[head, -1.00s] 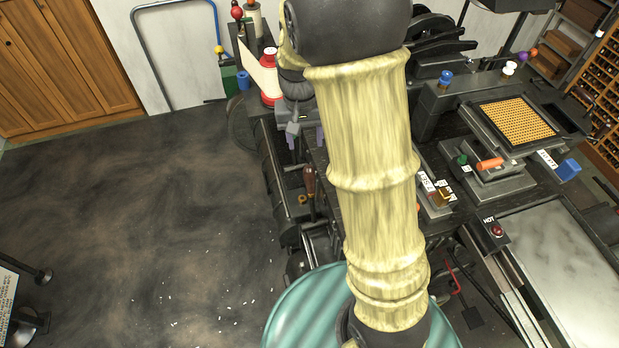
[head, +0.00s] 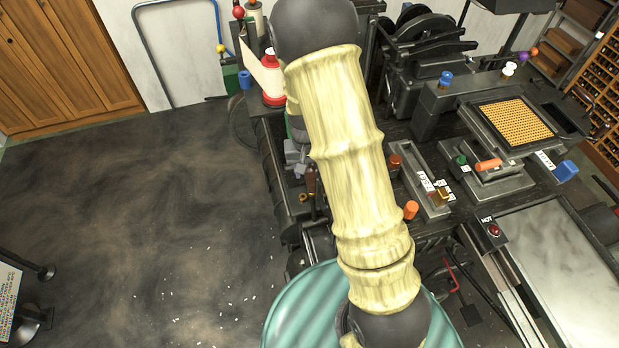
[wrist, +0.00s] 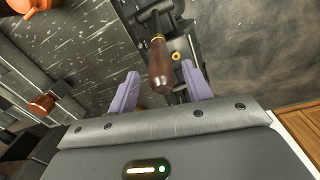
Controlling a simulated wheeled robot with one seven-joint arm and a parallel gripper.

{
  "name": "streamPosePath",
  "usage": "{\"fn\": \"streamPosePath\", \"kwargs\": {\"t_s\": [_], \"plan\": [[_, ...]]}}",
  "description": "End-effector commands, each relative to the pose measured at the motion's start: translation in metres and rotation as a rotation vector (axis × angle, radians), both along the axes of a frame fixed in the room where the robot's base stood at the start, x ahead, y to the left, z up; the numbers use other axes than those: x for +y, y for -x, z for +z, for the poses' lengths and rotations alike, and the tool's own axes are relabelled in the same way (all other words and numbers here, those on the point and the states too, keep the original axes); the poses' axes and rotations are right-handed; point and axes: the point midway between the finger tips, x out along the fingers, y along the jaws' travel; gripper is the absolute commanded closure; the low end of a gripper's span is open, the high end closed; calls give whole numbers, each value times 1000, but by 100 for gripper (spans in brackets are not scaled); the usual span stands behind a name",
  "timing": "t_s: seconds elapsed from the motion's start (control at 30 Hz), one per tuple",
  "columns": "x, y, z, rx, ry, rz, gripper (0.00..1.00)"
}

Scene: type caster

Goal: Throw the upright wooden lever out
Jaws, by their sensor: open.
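The wooden lever (wrist: 160,68) shows in the wrist view as a dark brown turned handle with a brass collar, on a dark metal mount. In the head view its brown handle (head: 311,180) stands upright at the machine's left edge, beside my arm. My gripper (wrist: 160,84) is open, with one pale purple finger on each side of the handle's rounded end in the picture. I see no grip on the handle, and I cannot tell how deep it sits between the fingers.
A brass ring (wrist: 176,56) sits beside the lever. An orange knob (head: 411,210) and a brown knob (head: 394,163) stand on the machine right of my arm. The floor (head: 150,200) to the left is open, with scattered pale bits.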

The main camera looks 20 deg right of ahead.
Motion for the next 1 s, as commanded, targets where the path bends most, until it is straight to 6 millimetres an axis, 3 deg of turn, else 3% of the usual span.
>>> {"fn": "streamPosePath", "kwargs": {"t_s": [0.33, 0.73, 1.0], "plan": [[0, 1, -46, 2, 1, 6, 50], [0, 0, -53, -2, 0, 6, 50], [-1, 0, -53, -2, 0, 5, 100]]}}
